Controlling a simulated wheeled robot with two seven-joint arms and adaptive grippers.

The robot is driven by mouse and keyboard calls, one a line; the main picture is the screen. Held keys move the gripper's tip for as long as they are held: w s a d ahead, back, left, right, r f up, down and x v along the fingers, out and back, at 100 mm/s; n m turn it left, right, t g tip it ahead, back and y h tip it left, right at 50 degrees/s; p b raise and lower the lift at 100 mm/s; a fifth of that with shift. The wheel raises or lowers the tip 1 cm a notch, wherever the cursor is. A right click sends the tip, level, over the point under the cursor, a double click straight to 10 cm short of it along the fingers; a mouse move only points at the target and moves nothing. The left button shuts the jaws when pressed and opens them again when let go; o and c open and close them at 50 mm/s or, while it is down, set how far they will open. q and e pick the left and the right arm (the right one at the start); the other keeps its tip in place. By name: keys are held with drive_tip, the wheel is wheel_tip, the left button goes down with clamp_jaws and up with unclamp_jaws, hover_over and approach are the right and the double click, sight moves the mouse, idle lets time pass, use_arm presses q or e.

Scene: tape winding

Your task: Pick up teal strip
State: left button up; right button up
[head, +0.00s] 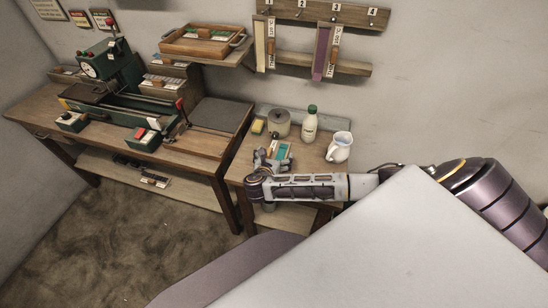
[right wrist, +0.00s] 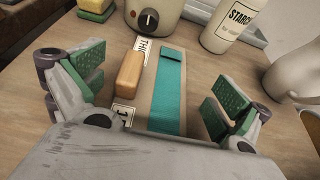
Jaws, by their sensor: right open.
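The teal strip (right wrist: 170,95) lies along a light board (right wrist: 146,105) on the small side table. It also shows in the head view (head: 283,152), just past my right gripper (head: 268,158). In the right wrist view my right gripper (right wrist: 147,95) is open, its green-padded fingers on either side of the board, with the strip between them. The near end of the strip is hidden behind the gripper body. A wooden handle (right wrist: 130,73) sits on the board left of the strip. My left gripper is not in view.
A pot (head: 279,123), a starch bottle (head: 310,126) and a white jug (head: 340,147) stand behind and right of the board. A yellow sponge (head: 258,127) lies left of the pot. A workbench (head: 205,142) with a green machine stands at left.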

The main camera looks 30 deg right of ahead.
drive_tip(key=shift+w+d+f, duration=0.15)
drive_tip(key=shift+w+d, duration=0.1)
drive_tip(key=shift+d, duration=0.05)
drive_tip(key=c, duration=1.2)
